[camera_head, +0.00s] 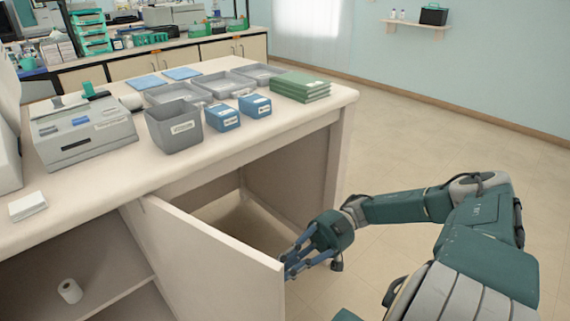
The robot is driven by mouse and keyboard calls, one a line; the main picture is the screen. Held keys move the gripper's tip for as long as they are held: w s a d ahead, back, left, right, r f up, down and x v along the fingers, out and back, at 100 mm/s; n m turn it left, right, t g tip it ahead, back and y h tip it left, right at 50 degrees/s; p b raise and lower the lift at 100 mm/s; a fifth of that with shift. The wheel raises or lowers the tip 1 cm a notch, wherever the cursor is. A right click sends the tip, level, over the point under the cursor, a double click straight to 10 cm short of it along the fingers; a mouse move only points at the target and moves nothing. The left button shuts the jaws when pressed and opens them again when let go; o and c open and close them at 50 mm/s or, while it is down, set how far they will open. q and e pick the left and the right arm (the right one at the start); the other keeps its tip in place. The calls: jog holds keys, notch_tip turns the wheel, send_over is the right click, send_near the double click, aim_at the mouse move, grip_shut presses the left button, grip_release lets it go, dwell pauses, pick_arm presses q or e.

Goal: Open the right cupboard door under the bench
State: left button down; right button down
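The right cupboard door (205,262) under the bench stands swung well outward, hinged at its left side. The cupboard interior (240,205) behind it is exposed and looks empty where I can see it. My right gripper (292,264) is at the door's free edge, with its blue fingers touching or very close to that edge. The door hides part of the fingertips, so I cannot tell whether they grip it. My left gripper is not in view.
The bench top (120,180) above carries a grey bin (175,125), blue boxes (222,117), trays, green books (300,86) and a grey instrument (82,130). The left compartment is open, with a paper roll (70,291) on its shelf. The floor (410,150) to the right is clear.

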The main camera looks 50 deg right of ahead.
jog(key=shift+w+d+r+t, duration=0.15)
jog(key=shift+w+t, duration=0.05)
jog(key=shift+w, duration=0.15)
jog(key=shift+w+d+r+t, duration=0.1)
jog(key=shift+w+t, duration=0.1)
jog(key=shift+w, duration=0.15)
jog(key=c, duration=2.1)
grip_release()
jog(key=o, duration=0.4)
jog(key=shift+w+a, duration=0.15)
jog(key=shift+w+a+f, duration=0.1)
jog(key=shift+s+d, duration=0.3)
jog(key=shift+d, duration=1.7)
jog(key=shift+s+d, duration=0.35)
jog(key=shift+d, duration=1.65)
jog(key=shift+s+d, duration=0.3)
jog(key=shift+d, duration=1.7)
